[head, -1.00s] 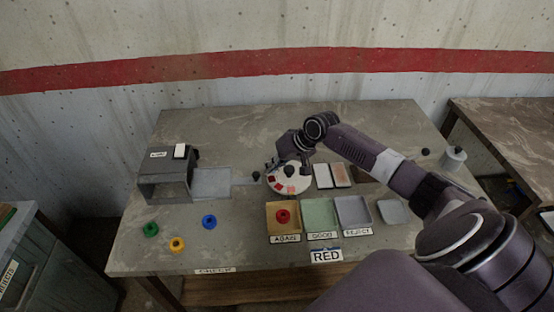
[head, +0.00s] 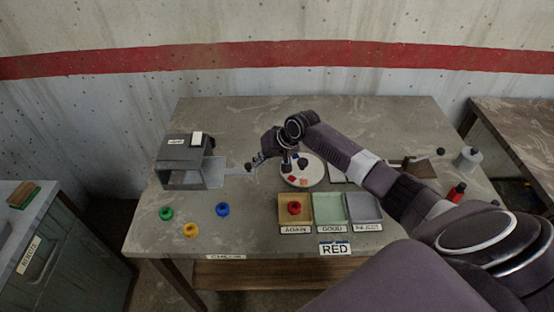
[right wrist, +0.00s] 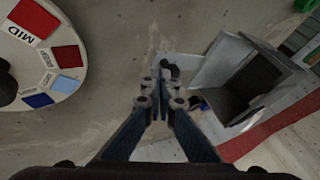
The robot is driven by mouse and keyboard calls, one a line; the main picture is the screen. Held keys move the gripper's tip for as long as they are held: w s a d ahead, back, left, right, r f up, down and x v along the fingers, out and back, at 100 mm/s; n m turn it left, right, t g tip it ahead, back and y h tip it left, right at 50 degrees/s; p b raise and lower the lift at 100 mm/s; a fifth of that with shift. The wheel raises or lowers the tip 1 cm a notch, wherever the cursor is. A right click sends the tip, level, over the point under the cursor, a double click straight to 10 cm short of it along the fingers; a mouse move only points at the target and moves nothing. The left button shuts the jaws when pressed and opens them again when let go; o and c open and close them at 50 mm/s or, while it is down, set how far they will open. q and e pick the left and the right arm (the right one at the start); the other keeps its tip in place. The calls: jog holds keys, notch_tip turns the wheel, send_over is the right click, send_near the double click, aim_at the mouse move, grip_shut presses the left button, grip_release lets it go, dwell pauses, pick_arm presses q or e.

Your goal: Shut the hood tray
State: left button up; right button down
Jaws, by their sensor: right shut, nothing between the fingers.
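The grey hood (head: 180,150) stands at the left of the table, its open mouth also showing in the right wrist view (right wrist: 248,85). Its flat grey tray (head: 214,172) sticks partly out of the right side. A thin handle runs right from the tray to a dark knob (head: 248,166). My right gripper (head: 257,160) is shut and empty, right beside the knob on its right side. In the right wrist view the closed fingertips (right wrist: 163,95) are close to the knob (right wrist: 169,70); I cannot tell whether they touch. My left gripper is not in view.
A round white dial (head: 312,172) with coloured patches lies right of the gripper.

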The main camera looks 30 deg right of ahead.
jog(key=w+a, duration=0.2)
jog(key=a, duration=0.2)
jog(key=shift+w+a, duration=0.25)
jog(key=shift+w, duration=0.15)
